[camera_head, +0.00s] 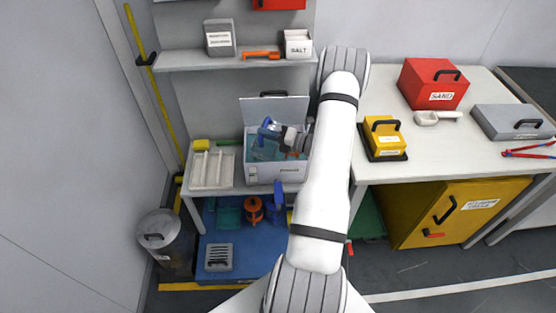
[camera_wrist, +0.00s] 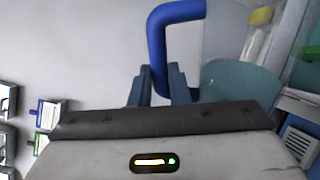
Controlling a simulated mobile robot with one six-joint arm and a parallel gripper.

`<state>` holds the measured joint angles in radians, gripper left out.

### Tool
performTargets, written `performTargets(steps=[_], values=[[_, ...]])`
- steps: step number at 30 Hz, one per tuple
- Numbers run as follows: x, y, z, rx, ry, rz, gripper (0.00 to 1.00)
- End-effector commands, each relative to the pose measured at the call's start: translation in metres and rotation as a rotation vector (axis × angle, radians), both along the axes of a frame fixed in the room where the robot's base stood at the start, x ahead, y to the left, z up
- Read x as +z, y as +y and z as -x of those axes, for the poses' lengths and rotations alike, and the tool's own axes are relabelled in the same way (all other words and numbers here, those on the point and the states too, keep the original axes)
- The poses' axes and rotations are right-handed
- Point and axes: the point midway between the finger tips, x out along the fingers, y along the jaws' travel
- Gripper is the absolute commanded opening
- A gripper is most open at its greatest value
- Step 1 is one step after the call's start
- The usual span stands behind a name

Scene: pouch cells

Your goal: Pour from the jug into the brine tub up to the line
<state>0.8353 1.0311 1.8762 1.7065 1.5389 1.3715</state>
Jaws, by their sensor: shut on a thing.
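The brine tub (camera_head: 275,173) appears to be the white box with its lid (camera_head: 274,112) raised, on the bench left of my arm. Teal shows inside it; I cannot tell a liquid level or a line. The jug's blue handle (camera_head: 267,127) shows over the tub, and it also shows large in the wrist view (camera_wrist: 158,40). My gripper (camera_wrist: 160,88) is shut on this handle; in the head view it is over the tub's right part (camera_head: 287,138). A pale teal see-through body (camera_wrist: 240,78) lies beside the handle. The jug's tilt and spout are unclear.
A white ribbed tray (camera_head: 212,171) and a yellow block (camera_head: 201,145) are left of the tub. A shelf above holds a SALT box (camera_head: 298,44). The right bench holds a yellow case (camera_head: 384,137) and a red SAND box (camera_head: 433,83). A lidded bin (camera_head: 160,240) stands on the floor.

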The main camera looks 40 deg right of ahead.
Motion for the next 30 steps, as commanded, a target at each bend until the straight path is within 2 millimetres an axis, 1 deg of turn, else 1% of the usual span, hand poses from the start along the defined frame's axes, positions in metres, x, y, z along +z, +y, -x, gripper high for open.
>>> performTargets(steps=[10,17,30], values=[[0.0028,-0.0008,-0.0007,-0.001,-0.004,0.0,0.0],[0.0071,-0.0045,-0.0033,0.0,0.018,-0.032,0.0],[0.0063,-0.0049,-0.0036,0.0,0.023,-0.04,0.0]])
